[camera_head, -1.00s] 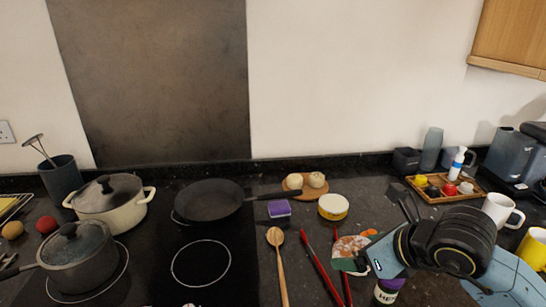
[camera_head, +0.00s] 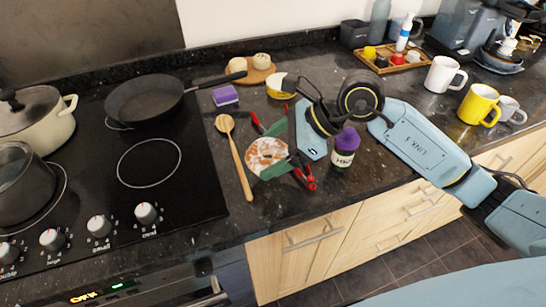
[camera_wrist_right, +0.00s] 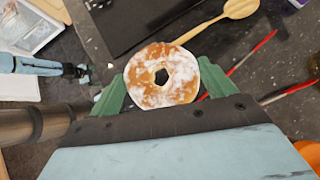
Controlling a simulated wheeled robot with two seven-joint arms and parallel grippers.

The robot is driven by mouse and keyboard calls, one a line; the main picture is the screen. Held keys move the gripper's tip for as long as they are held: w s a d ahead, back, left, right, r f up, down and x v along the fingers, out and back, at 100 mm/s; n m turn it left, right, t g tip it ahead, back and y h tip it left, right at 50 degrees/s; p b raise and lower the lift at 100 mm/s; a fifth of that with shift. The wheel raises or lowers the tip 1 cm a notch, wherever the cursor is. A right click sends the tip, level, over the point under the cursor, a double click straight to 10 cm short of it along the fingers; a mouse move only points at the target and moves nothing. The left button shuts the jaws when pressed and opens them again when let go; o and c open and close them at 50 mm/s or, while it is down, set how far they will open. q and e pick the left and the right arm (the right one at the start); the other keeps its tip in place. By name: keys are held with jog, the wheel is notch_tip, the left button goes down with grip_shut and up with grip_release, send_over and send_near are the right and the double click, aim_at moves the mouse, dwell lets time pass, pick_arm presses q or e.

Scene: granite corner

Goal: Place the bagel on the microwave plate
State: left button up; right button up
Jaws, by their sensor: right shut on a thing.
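My right gripper (camera_head: 269,158) has green fingers and is shut on the bagel (camera_head: 264,153), a brown ring with white icing. The bagel appears held above the dark counter, to the right of the wooden spoon. In the right wrist view the bagel (camera_wrist_right: 162,76) sits between the two green fingers (camera_wrist_right: 160,88), its hole facing the camera. A pale blue arm part, seemingly my left arm, shows at the left of the right wrist view; its jaws are not clear. I cannot make out a microwave or its plate in either view.
A wooden spoon (camera_head: 236,158), a purple sponge (camera_head: 225,96), red-handled tools and a purple-capped jar (camera_head: 344,148) lie or stand near the gripper. A black pan (camera_head: 146,98) is on the hob. White (camera_head: 443,75) and yellow (camera_head: 479,104) mugs stand right.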

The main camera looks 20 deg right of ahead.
jog(key=shift+f, duration=2.5)
jog(key=shift+f+b, duration=0.2)
jog(key=shift+b, duration=0.2)
jog(key=o, duration=0.5)
jog(key=shift+r, duration=0.15)
